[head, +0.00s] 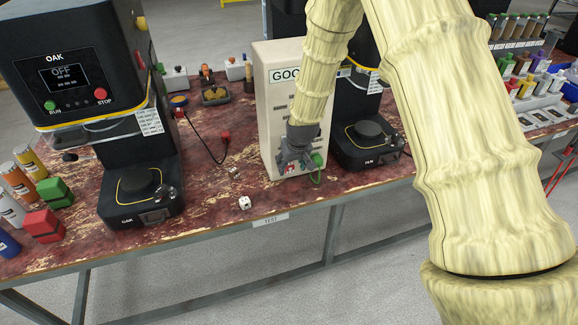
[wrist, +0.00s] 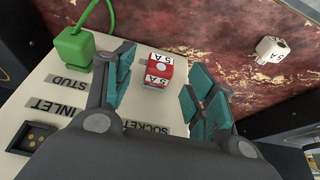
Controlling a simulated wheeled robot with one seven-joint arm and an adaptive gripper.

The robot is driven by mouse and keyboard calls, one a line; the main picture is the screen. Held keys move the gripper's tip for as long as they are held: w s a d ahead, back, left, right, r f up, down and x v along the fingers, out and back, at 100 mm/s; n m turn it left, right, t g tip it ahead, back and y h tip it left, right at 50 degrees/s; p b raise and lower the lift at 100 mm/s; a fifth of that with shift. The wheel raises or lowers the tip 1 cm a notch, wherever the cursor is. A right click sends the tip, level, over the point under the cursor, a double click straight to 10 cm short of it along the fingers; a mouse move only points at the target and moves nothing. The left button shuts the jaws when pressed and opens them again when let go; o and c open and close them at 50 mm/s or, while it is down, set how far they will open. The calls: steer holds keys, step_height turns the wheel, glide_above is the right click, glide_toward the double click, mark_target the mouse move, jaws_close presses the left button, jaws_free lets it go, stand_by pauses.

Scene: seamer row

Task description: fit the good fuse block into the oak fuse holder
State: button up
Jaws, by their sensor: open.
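A red and white fuse block (wrist: 157,72) marked 5 A sits at the tester's socket in the wrist view. My gripper (wrist: 166,78) is open, its teal fingers on either side of that block with gaps showing. In the head view my gripper (head: 291,163) is at the low front of the tester (head: 268,110), whose sign shows "GOO", the rest hidden by my arm. A white block (head: 244,203) lies on the table; a block marked 5 A also shows in the wrist view (wrist: 272,48). The oak machine (head: 70,90) reads OFF. I cannot make out its fuse holder.
A green plug (wrist: 75,48) with a cord stands beside the socket. A small dull block (head: 234,173) lies behind the white block. Coloured cans and red and green blocks crowd the left. Another black machine (head: 365,140) stands right of the tester.

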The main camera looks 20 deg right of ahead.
mark_target(288, 167)
steer(key=shift+x, duration=1.25)
steer(key=c, duration=1)
